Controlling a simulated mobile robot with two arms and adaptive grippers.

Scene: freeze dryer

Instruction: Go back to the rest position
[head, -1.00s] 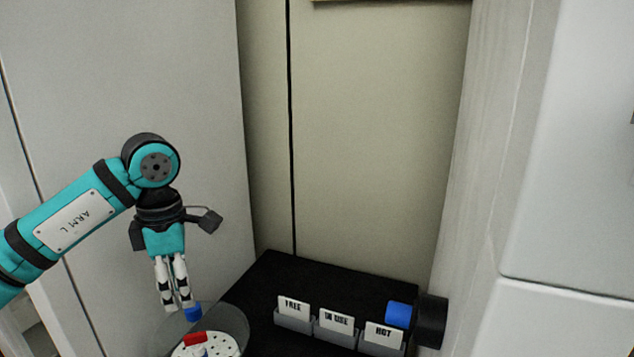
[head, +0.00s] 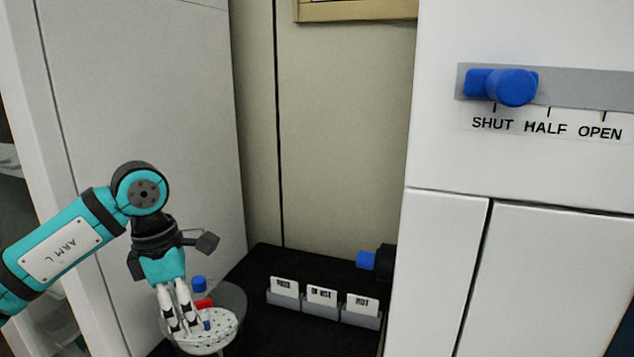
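My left gripper (head: 184,328) hangs from its teal arm, fingers pointing down. Its two fingers are close together, and I cannot tell whether they are fully shut. I see nothing held between them. In the picture the fingers overlap the left part of a round white perforated plate (head: 216,338) under a clear round rim. I cannot tell whether they touch it. A red piece (head: 203,302) and a blue cap (head: 199,284) show beside and behind the fingers. My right gripper is not in view.
Three grey holders with white label cards (head: 322,296) stand on the black top (head: 262,264). A blue knob (head: 366,260) is behind them. On the right, a white cabinet (head: 440,250) carries a blue slider (head: 512,87) at SHUT. A white panel (head: 140,140) stands left.

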